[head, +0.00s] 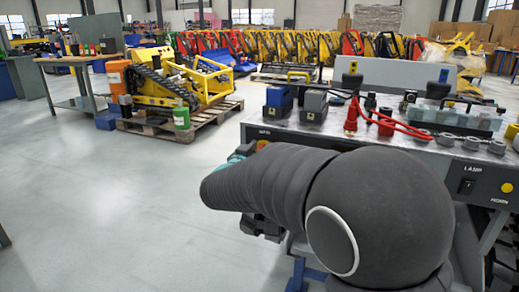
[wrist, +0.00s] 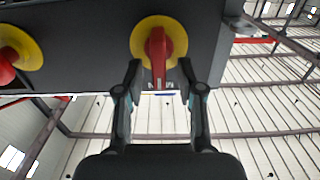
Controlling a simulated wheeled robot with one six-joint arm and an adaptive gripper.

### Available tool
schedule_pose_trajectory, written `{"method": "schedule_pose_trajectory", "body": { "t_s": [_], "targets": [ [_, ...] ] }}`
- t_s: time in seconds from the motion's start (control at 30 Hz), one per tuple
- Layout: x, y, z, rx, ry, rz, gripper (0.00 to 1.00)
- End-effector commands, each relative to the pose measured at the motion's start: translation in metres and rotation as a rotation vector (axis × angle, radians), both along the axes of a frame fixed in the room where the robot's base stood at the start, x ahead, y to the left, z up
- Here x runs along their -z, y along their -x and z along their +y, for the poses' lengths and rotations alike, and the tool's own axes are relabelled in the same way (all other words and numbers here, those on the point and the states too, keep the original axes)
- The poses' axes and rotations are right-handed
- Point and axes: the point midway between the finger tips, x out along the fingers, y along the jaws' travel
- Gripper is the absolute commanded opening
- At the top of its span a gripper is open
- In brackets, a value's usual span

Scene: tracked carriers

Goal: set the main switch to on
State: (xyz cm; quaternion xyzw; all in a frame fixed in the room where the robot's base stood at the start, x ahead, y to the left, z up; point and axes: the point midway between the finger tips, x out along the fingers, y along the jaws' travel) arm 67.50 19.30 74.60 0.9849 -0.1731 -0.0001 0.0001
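The main switch (wrist: 158,45) shows in the wrist view as a red rotary handle on a round yellow disc, set on a dark grey panel. Its handle stands upright in the picture, its lower end toward my gripper. My gripper (wrist: 159,66) is open, with one fingertip on each side of the handle's lower part. A gap shows between each fingertip and the handle. In the head view my arm hides the switch and most of the gripper at the console's left end.
A red knob on a yellow disc (wrist: 12,50) sits left of the switch. The console (head: 350,140) carries a lamp switch (head: 467,186), a yellow horn button (head: 507,187), blue-grey boxes (head: 314,105) and a red cable (head: 400,127). A tracked carrier (head: 180,82) stands on a pallet behind; the floor at left is clear.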

Motion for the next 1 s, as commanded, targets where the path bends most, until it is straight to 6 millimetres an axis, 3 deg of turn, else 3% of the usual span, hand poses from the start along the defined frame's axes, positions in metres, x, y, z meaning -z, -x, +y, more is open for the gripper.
{"method": "schedule_pose_trajectory", "body": {
  "t_s": [0.03,0.17,0.63,1.0],
  "targets": [
    [0.0000,0.0001,0.0000,0.000,0.000,0.000,0.30],
    [0.0000,0.0002,0.0001,0.000,0.000,0.000,0.00],
    [0.0013,0.0006,-0.0010,0.000,-0.052,-0.019,0.00],
    [0.0038,0.0025,-0.0060,-0.001,-0.308,-0.114,0.00]
  ]
}}
